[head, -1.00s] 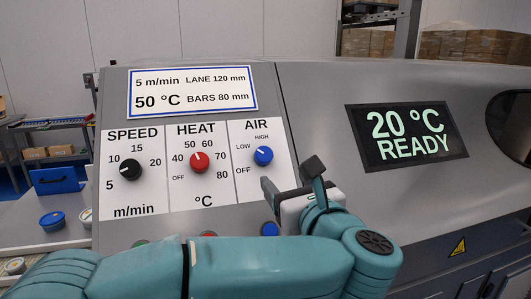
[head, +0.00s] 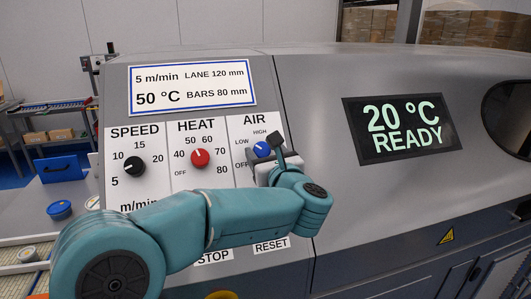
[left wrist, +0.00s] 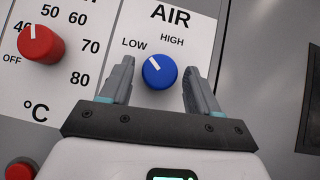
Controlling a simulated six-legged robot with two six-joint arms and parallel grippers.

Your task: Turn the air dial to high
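The blue air dial (head: 261,149) is at the right of the control panel, under the AIR label. Its white mark points up and left, toward LOW, in the left wrist view (left wrist: 160,73). HIGH is printed above it to the right. My left gripper (head: 264,146) is at the dial, with its fingers open. In the left wrist view the fingertips (left wrist: 159,70) stand on the left and right of the dial, with a visible gap on each side. My right gripper is not in view.
The red heat dial (head: 200,158) is left of the air dial, and the black speed dial (head: 133,167) is farther left. STOP and RESET labels are below. A display (head: 405,128) to the right reads 20 °C READY. The panel between them is bare.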

